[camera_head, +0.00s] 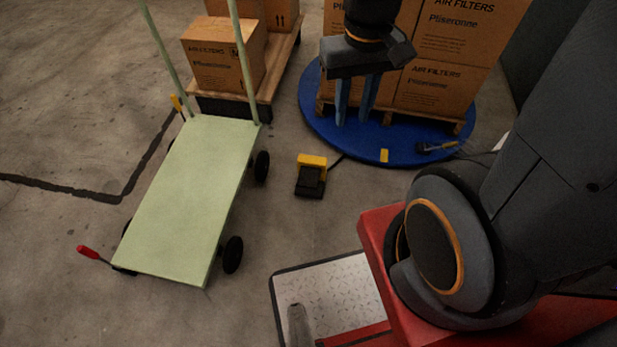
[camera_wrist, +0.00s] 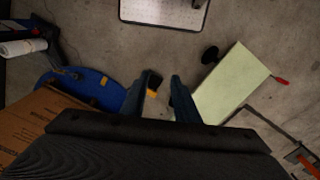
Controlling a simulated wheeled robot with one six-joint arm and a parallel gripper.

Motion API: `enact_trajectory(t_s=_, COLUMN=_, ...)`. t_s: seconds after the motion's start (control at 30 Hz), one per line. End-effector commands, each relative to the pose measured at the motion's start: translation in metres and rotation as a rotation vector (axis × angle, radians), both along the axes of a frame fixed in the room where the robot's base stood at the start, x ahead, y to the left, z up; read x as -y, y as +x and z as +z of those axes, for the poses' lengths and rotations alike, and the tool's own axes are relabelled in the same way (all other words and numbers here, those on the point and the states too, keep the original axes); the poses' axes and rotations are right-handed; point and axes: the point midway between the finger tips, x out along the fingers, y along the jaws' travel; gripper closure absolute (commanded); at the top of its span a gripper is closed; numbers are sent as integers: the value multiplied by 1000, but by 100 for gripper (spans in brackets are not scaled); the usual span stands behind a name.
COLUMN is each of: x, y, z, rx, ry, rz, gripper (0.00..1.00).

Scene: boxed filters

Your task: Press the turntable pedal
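The turntable pedal (camera_head: 309,182) is a small black foot pedal with a yellow hood, on the concrete floor between the green cart and the blue turntable (camera_head: 352,148). My gripper (camera_head: 352,122) points down with its two blue fingers apart and nothing between them. In the head view it appears above and to the right of the pedal, in front of the boxes. In the wrist view the pedal (camera_wrist: 153,82) shows between the fingers (camera_wrist: 158,88), nearer the left one, partly hidden by it. Its height above the pedal is hard to tell.
A pale green platform cart (camera_head: 188,195) stands left of the pedal. Stacked filter boxes (camera_head: 440,85) sit on a pallet on the turntable. A second pallet with boxes (camera_head: 222,52) is behind the cart. A dark tool (camera_head: 437,147) lies on the turntable edge. Floor in front of the pedal is clear.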

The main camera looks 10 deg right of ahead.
Motion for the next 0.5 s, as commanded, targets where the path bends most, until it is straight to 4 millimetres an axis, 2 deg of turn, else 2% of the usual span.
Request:
enact_trajectory(t_s=0.37, x=0, y=0, z=0, rx=0, ry=0, rz=0, gripper=72)
enact_trajectory(t_s=0.5, x=0, y=3, z=-3, rx=0, ry=0, rz=7, gripper=94)
